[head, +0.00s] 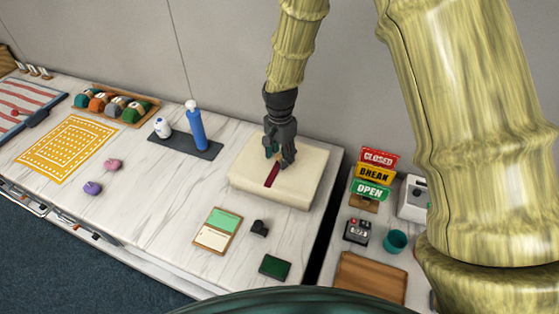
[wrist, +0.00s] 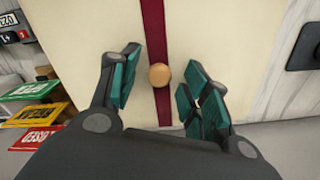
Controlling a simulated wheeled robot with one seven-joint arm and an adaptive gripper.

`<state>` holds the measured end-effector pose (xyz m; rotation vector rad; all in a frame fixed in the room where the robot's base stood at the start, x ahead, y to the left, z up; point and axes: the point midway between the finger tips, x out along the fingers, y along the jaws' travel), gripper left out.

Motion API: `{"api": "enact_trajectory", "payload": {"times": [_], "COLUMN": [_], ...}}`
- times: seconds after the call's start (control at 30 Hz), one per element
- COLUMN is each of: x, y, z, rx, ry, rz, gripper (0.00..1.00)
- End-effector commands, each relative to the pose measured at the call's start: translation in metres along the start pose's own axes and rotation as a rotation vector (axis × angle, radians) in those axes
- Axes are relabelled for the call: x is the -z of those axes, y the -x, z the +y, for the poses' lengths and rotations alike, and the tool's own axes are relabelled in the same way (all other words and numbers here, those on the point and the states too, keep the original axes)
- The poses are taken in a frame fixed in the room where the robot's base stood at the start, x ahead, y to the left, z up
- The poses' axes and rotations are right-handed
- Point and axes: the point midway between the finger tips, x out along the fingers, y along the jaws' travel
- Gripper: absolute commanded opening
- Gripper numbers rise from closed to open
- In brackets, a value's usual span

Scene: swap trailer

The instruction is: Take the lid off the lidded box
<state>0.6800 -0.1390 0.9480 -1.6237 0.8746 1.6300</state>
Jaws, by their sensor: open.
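The lidded box is a low cream box (head: 302,178) at the right end of the white counter in the head view. Its cream lid (wrist: 222,40) with a dark red stripe (wrist: 156,50) fills much of the wrist view. A round wooden knob (wrist: 159,75) stands on the stripe. My gripper (head: 278,160) points down over the lid. The lid appears seated on the box.
A green and cream card board (head: 216,231), a small black object (head: 260,228) and a dark green block (head: 274,266) lie in front. Stacked signs (head: 373,175) stand right, beyond a dark gap.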

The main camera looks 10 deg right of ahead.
Motion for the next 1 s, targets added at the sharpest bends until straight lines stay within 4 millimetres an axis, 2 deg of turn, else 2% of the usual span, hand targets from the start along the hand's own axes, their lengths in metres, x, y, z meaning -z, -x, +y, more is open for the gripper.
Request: {"api": "enact_trajectory", "payload": {"times": [0.2, 0.27, 0.47, 0.83, 1.0], "x": [0.000, 0.000, 0.000, 0.000, 0.000], "y": [0.000, 0.000, 0.000, 0.002, 0.011], "z": [0.000, 0.000, 0.000, 0.000, 0.000], "rx": [0.001, 0.001, 0.001, 0.002, 0.002], "ry": [0.000, 0.000, 0.000, 0.000, 0.000], "rz": [0.001, 0.001, 0.001, 0.001, 0.002], "gripper": [0.47, 0.38, 0.01, 0.00, 0.00]}}
